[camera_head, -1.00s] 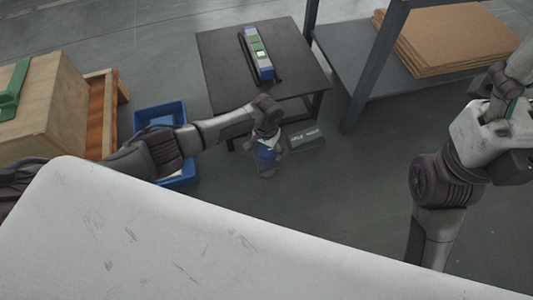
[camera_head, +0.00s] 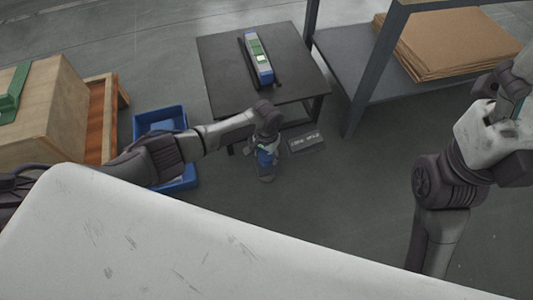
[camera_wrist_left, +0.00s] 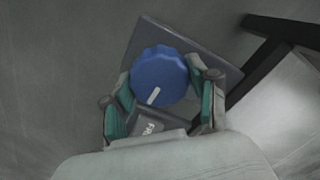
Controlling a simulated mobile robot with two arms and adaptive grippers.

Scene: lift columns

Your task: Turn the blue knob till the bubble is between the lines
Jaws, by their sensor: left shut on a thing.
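The blue knob (camera_wrist_left: 160,74) with a white pointer mark sits between the teal-padded fingers of my left gripper (camera_wrist_left: 162,88) in the left wrist view. The pointer is towards the bottom, slightly left. My left gripper (camera_head: 266,160) is low beside the dark table in the head view, shut on the knob. The blue-and-grey level (camera_head: 259,59) lies on the table, with green parts and a pale patch near its middle. The bubble and lines are too small to make out. My right gripper (camera_head: 508,125) is at the right edge, its fingers unclear.
The dark table (camera_head: 222,62) holds the level. A grey labelled plate (camera_head: 306,142) lies by the knob. A blue bin (camera_head: 160,120) and a wooden crate (camera_head: 45,120) are at left. A shelf (camera_head: 347,55) with cardboard sheets (camera_head: 440,40) is at right.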

